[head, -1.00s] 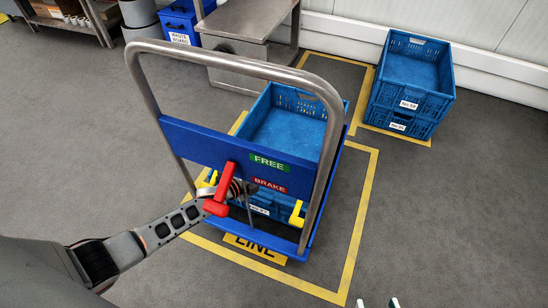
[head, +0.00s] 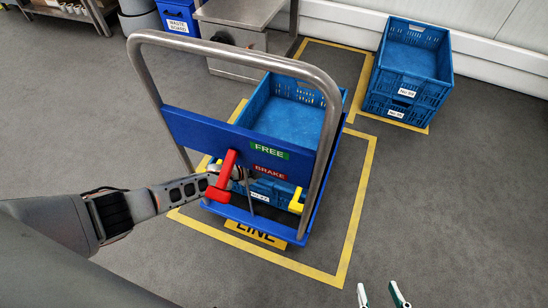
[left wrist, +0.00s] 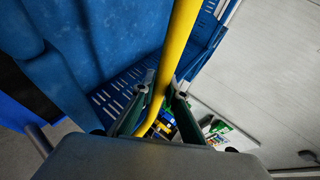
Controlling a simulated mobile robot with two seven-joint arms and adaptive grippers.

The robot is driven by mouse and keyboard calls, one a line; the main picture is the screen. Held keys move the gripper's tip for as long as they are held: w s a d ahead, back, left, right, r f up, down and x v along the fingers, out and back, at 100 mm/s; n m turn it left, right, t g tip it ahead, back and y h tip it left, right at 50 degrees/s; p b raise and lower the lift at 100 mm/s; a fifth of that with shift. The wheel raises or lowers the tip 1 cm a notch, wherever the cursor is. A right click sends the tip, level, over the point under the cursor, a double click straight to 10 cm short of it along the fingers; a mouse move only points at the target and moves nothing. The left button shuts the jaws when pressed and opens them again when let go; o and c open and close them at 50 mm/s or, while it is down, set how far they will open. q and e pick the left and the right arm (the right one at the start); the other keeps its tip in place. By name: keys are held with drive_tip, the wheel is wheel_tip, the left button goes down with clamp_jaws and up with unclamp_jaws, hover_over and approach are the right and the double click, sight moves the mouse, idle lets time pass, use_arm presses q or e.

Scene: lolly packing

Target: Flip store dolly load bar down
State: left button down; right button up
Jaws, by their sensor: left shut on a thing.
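The store dolly has a grey tube handle (head: 240,50) and a blue panel (head: 192,135) with FREE and BRAKE labels. A red lever (head: 222,180) hangs at the panel's lower edge. The yellow load bar (head: 296,202) shows in pieces behind the panel, low beside the crate. In the left wrist view the yellow bar (left wrist: 182,45) runs between the fingers of my left gripper (left wrist: 160,98), which is shut on it. In the head view that gripper is mostly hidden behind the red lever. My right gripper (head: 381,294) is open and empty at the bottom edge.
A blue crate (head: 335,100) rests on the dolly deck inside a yellow floor outline (head: 357,215). Two stacked blue crates (head: 452,68) stand at the back right. A steel bench (head: 240,20) and a blue waste bin (head: 180,15) are behind. Floor at right is clear.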

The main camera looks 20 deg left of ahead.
use_arm(q)
drive_tip(key=shift+s+f, duration=0.25)
drive_tip(key=shift+f, duration=0.15)
drive_tip(key=c, duration=2.2)
unclamp_jaws()
drive_tip(key=shift+o, duration=0.9)
drive_tip(key=shift+w+r, duration=0.15)
drive_tip(key=shift+r, duration=0.05)
drive_tip(key=shift+r, duration=0.1)
drive_tip(key=shift+v, duration=5.95)
